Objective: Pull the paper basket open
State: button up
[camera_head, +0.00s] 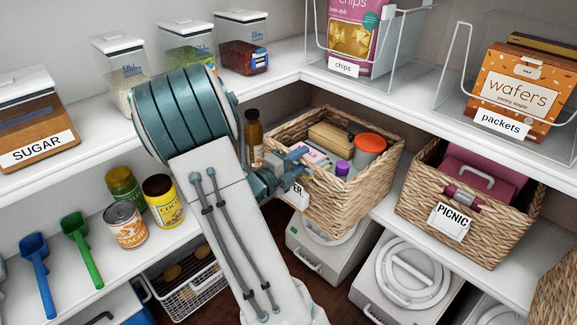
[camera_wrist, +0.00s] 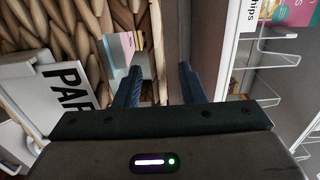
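The paper basket (camera_head: 350,190) is a woven wicker basket in the shelf corner, holding a tan block, an orange-lidded tub and a purple-capped item. Its white label is partly hidden by my gripper in the head view; in the wrist view the label (camera_wrist: 60,103) reads "PAP". My gripper (camera_head: 300,163) is at the basket's upper front edge, above the label. In the wrist view the two dark fingers (camera_wrist: 160,75) are apart, with a narrow pale strip, seemingly the basket rim, between them. I cannot tell whether they touch it.
The picnic basket (camera_head: 469,215) stands to the right on the same shelf level. A dark bottle (camera_head: 254,137) stands just left of the paper basket. White lidded bins (camera_head: 412,272) stand below. Wire racks with chips (camera_head: 352,45) and wafers (camera_head: 520,90) are above.

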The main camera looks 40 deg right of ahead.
jog(key=s+a+p, duration=0.1)
jog(key=a+p, duration=0.1)
jog(key=a, duration=1.1)
jog(key=shift+a, duration=0.25)
